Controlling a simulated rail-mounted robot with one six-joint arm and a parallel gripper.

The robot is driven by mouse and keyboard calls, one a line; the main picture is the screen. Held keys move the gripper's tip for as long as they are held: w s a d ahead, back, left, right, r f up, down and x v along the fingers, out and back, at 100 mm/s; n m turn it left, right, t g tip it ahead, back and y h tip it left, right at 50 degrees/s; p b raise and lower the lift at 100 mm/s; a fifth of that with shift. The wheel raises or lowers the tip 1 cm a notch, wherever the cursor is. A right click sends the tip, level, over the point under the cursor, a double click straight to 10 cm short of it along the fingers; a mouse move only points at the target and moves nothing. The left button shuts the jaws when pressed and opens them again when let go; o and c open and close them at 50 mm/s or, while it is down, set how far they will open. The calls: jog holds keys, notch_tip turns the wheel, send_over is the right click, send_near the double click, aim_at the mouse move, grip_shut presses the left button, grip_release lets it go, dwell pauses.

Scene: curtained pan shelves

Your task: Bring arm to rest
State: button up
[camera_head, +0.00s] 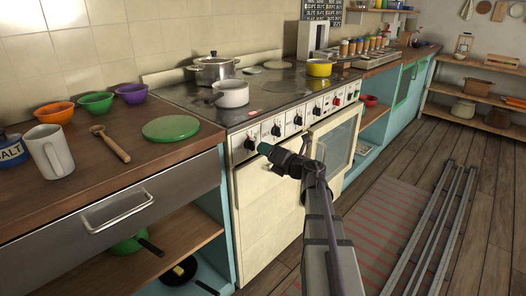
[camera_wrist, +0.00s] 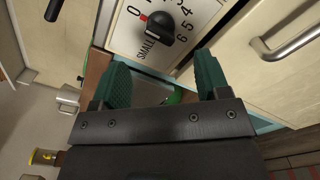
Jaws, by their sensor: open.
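My gripper (camera_head: 265,149) is in front of the stove's upper front panel in the head view, with green fingertips pointing toward the knobs. In the wrist view my gripper (camera_wrist: 162,85) shows two green fingers spread apart with nothing between them. A black knob (camera_wrist: 158,28) marked "SMALL" with numbers sits on the white panel just beyond the fingers, apart from them. The arm reaches in from the bottom right of the head view. The exact gap between fingertips and panel is hard to tell.
The stove (camera_head: 262,190) carries a white pot (camera_head: 232,94), a steel pot (camera_head: 213,68) and a yellow pot (camera_head: 319,67). Long rails (camera_head: 440,225) lie on the floor at right.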

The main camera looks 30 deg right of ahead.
jog(key=shift+s+d, duration=0.2)
jog(key=shift+s, duration=0.45)
